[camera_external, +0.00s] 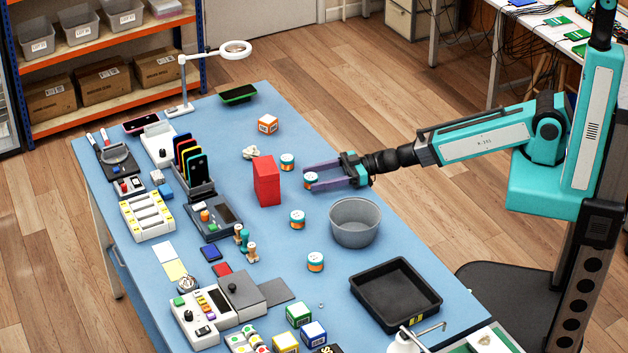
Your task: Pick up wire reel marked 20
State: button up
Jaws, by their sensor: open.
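Several small wire reels with white tops and orange and teal sides stand on the blue table. One reel (311,181) is at the tips of my gripper (309,178), which is open with its purple fingers pointing left. The reel appears between the fingertips; whether they touch it I cannot tell. Another reel (287,161) stands just beyond, to the upper left. Two more reels, one (297,219) nearer the front and one (315,261) lower still, stand apart from the gripper. The numbers on the reels are too small to read, so I cannot tell which is marked 20.
A tall red block (267,181) stands left of the gripper. A grey round bin (355,224) stands just below my gripper, and a black tray (396,291) lies lower right. An orange-white cube (267,124) is farther back. Phones and devices crowd the left side.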

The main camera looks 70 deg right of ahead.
aim_at(317, 175)
jog(key=shift+c, duration=0.5)
jog(key=c, duration=1)
jog(key=shift+r, duration=0.2)
notch_tip(317, 175, up, 8)
jog(key=shift+r+p, duration=0.1)
jog(key=shift+p, duration=0.4)
jog(key=shift+r+p, duration=0.7)
jog(key=shift+p, duration=0.1)
